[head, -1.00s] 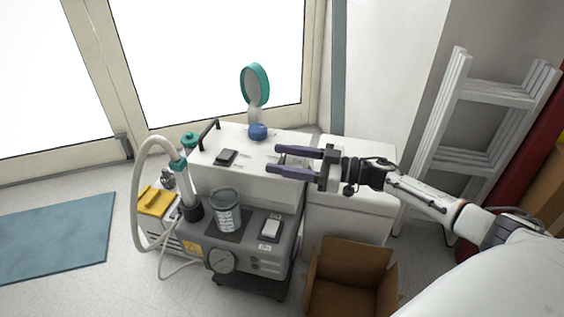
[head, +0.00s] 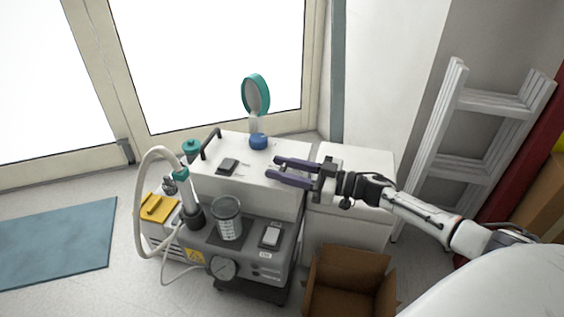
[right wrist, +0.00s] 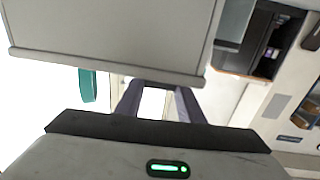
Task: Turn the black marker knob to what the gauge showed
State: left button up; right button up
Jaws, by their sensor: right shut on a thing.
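The round gauge (head: 222,268) sits low on the front of the grey compressor (head: 262,262); its needle is too small to read. I cannot make out a marked black knob for certain. My right gripper (head: 271,168) reaches in from the right over the right part of that top, to the right of the black block. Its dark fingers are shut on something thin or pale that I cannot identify. They also show in the right wrist view (right wrist: 158,103). My left gripper is out of view.
A clear jar (head: 228,218) and a pale hose (head: 140,205) are at the front left. An open cardboard box (head: 350,285) is below right. A ladder (head: 440,150) leans further right.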

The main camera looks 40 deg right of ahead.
jog(key=shift+s+a+r+m+t+h+p, duration=0.1)
jog(key=shift+r+m+t+h+p, duration=0.2)
jog(key=shift+r+m+h+p, duration=0.4)
jog(key=m+t+h+p, duration=0.1)
jog(key=h+p, duration=0.1)
jog(key=p, duration=0.1)
jog(key=f+m+t+h+p, duration=0.1)
jog(key=m+h+p, duration=0.1)
jog(key=h+p, duration=0.1)
jog(key=shift+m+h, duration=0.3)
jog(key=shift+f+m+h+p, duration=0.1)
jog(key=shift+m+h+p, duration=0.2)
jog(key=shift+h, duration=0.3)
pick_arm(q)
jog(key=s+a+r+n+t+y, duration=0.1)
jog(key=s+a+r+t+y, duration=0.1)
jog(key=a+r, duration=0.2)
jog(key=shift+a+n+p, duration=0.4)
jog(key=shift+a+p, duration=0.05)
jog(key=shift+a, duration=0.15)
pick_arm(e)
jog(key=shift+f+m+t+h, duration=0.1)
jog(key=shift+m+t+h, duration=0.2)
jog(key=shift+m+h, duration=1.1)
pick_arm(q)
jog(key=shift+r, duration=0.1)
pick_arm(e)
jog(key=shift+h, duration=0.6)
jog(key=o, duration=1.1)
jog(key=shift+c, duration=0.2)
